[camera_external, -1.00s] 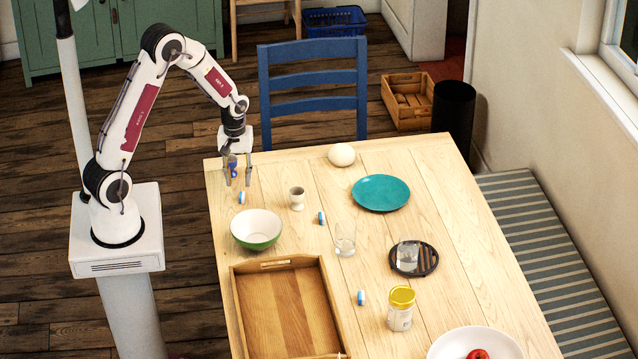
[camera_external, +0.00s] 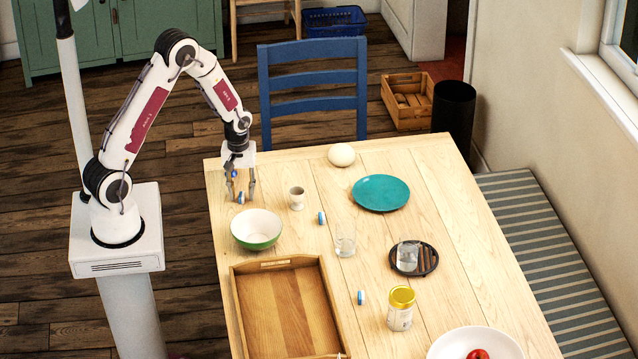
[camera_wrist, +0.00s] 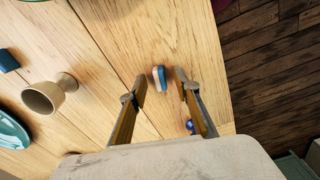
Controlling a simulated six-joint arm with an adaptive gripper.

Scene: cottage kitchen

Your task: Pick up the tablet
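A small blue-and-white tablet (camera_external: 241,199) lies on the table near its far left corner. My gripper (camera_external: 241,194) points down just over it, fingers apart. In the wrist view the tablet (camera_wrist: 159,78) shows between the two open fingertips (camera_wrist: 160,84), not visibly touched by either. Two similar tablets lie farther off: one by the egg cup (camera_external: 321,217) and one beside the yellow-lidded jar (camera_external: 361,297). How far the fingertips are above the wood is hard to tell.
An egg cup (camera_external: 296,198) and a green-white bowl (camera_external: 257,229) stand close to my gripper. The table's left edge (camera_external: 208,190) is near.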

